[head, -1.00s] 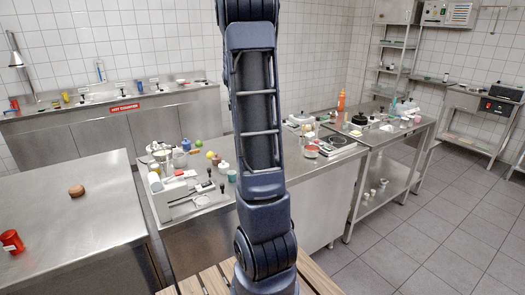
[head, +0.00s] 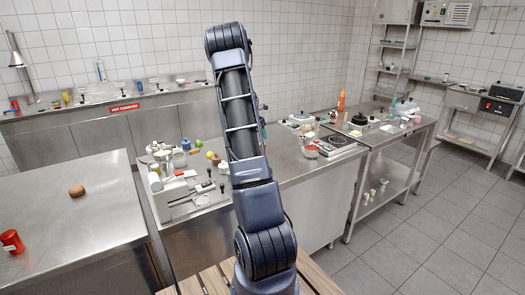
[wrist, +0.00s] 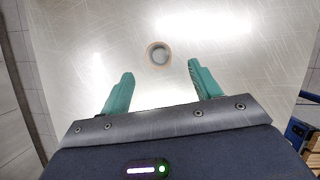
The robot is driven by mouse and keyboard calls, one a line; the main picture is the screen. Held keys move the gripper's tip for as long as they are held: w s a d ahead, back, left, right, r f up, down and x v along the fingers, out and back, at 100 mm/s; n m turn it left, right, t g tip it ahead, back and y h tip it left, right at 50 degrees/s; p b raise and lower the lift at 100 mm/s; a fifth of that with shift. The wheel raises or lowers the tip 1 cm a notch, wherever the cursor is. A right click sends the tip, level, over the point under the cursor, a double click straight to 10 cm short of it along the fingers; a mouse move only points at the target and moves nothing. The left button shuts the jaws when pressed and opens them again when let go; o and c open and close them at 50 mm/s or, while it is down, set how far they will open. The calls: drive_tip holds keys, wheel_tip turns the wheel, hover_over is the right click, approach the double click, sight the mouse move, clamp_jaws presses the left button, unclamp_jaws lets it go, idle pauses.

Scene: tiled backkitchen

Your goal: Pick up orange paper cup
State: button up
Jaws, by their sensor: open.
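A small round cup (wrist: 159,54) with a thin brownish-orange rim shows in the wrist view, seen from above with its mouth open towards the camera. It stands alone on a shiny metal surface (wrist: 90,45). My gripper (wrist: 160,70) is open and empty, its two teal fingers spread wide. The cup appears centred between the fingers, a little beyond their tips, and looks apart from both. In the head view I cannot make out this cup or my gripper; my arm hides part of the middle counter (head: 290,165).
A crowded group of objects, including a white slicer-like appliance (head: 185,192), stands on the middle counter's left part. A hot plate (head: 338,141) stands farther right. The left table holds a brown bun (head: 77,190) and a red can (head: 11,241). The metal around the cup is clear.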

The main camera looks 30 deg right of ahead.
drive_tip(key=x, duration=0.9)
drive_tip(key=shift+w+a, duration=0.1)
drive_tip(key=shift+a, duration=0.15)
drive_tip(key=shift+c, duration=0.2)
drive_tip(key=c, duration=1)
